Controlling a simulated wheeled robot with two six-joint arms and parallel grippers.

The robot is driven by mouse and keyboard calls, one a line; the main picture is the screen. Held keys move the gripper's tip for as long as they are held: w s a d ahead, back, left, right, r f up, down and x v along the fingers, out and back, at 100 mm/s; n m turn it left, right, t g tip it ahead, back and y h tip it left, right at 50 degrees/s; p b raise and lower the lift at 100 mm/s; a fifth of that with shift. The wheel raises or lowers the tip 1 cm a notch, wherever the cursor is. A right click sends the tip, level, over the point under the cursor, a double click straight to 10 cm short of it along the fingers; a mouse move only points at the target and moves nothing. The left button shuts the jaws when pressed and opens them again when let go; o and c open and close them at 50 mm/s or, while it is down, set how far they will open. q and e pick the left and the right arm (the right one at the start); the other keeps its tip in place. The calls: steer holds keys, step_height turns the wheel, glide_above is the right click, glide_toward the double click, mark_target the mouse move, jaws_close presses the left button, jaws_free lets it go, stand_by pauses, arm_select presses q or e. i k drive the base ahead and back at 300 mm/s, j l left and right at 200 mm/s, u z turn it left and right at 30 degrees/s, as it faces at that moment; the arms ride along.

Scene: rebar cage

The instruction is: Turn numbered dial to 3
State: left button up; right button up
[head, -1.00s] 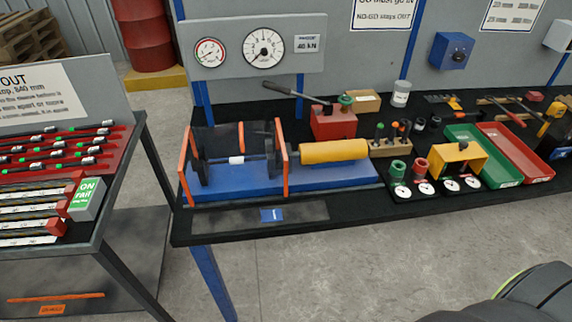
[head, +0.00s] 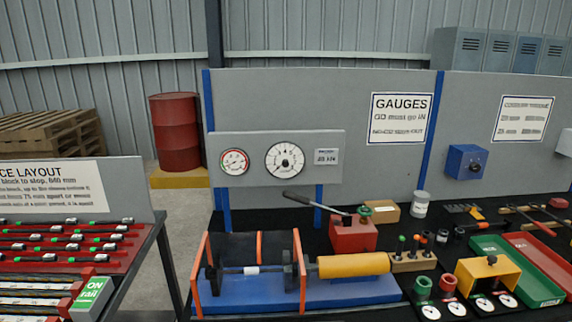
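A large round white dial (head: 285,160) with dark marks around its rim and a dark centre is on a grey panel above the bench. Its numbers are too small to read. A smaller gauge (head: 234,162) with a red and green rim is left of it. A blue box (head: 467,161) with a dark round knob is mounted on the grey back board at the right; any numbers on it are too small to read. Neither of my grippers is in view.
The bench holds a blue press bed (head: 350,291) with a yellow cylinder (head: 353,264), a red pump (head: 352,236) with a lever, and green (head: 518,270) and red trays. A rack of bars (head: 70,240) stands left. A floor gap separates rack and bench.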

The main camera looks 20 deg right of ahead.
mark_target(474, 167)
steer(key=z, duration=1.7)
steer(key=i+l, duration=0.2)
steer(key=l, duration=0.15)
steer(key=i+l+u, duration=0.1)
steer(key=l, duration=0.25)
steer(key=i+l+u, duration=0.1)
steer(key=i+l, duration=0.4)
steer(key=l, duration=0.25)
steer(key=i+l+u, duration=0.1)
steer(key=l, duration=0.25)
steer(key=i+l, duration=0.25)
steer(key=l, duration=0.15)
steer(key=i+l+u, duration=0.1)
steer(key=l, duration=0.3)
steer(key=i+l+u, duration=0.1)
steer(key=l, duration=0.3)
steer(key=i, duration=0.1)
